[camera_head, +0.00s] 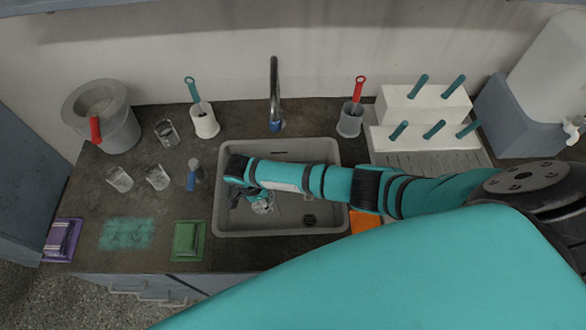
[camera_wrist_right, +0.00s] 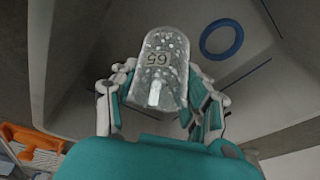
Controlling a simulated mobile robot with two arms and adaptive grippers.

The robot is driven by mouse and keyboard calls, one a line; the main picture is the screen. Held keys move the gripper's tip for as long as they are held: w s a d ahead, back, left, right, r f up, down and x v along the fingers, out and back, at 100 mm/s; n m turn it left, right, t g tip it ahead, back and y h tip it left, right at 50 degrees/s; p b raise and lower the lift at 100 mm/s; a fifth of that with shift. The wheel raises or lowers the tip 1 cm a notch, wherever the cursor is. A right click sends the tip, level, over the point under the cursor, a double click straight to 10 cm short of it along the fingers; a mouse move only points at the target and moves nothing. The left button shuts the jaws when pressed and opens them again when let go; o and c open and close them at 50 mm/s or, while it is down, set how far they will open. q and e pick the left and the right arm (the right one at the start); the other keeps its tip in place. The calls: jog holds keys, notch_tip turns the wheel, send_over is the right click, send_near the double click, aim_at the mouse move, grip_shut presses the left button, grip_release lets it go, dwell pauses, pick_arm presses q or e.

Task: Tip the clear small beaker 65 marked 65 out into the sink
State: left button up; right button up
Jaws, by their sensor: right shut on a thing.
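The clear small beaker (camera_head: 263,206) is in my right gripper (camera_head: 248,198), over the grey sink (camera_head: 283,228). In the right wrist view, the beaker (camera_wrist_right: 157,75) sits between both fingers of the gripper (camera_wrist_right: 158,92), which is shut on it. Its label 65 faces this camera and reads upside down. Pale specks or drops show on or in the clear wall. The beaker looks tipped over in the head view, but its exact tilt and any liquid in it are hard to tell. My left gripper is not in view.
The tap (camera_head: 274,95) stands behind the sink. A white rack (camera_head: 420,105) with teal pegs is at the right.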

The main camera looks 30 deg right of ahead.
aim_at(273, 195)
jog(key=shift+s+d+r+t+y+p, duration=0.1)
jog(key=shift+d+r+t+y+p, duration=0.1)
jog(key=shift+d+y+p, duration=0.4)
jog(key=shift+s+d+r+t+y+p, duration=0.1)
jog(key=shift+d+r+y+p, duration=0.1)
jog(key=shift+d+y+p, duration=0.35)
dwell(0.8)
jog(key=shift+d+r+y, duration=0.1)
jog(key=shift+d+y, duration=0.15)
jog(key=shift+y, duration=0.2)
jog(key=shift+s+d+r+y+p, duration=0.15)
jog(key=shift+d+r+y+p, duration=0.15)
jog(key=shift+y, duration=0.6)
dwell(0.7)
jog(key=shift+r+t+y+b, duration=0.15)
jog(key=shift+t+y+b, duration=0.25)
jog(key=shift+y, duration=0.4)
dwell(0.5)
jog(key=shift+d+r+y+b, duration=0.15)
jog(key=shift+y+b, duration=0.45)
jog(key=shift+b, duration=0.5)
jog(key=shift+d+r+y+b, duration=0.15)
jog(key=shift+y+b, duration=0.45)
jog(key=shift+b, duration=0.45)
jog(key=shift+t+b, duration=0.3)
jog(key=shift+b, duration=0.05)
jog(key=shift+y+b, duration=0.35)
jog(key=shift+y, duration=0.05)
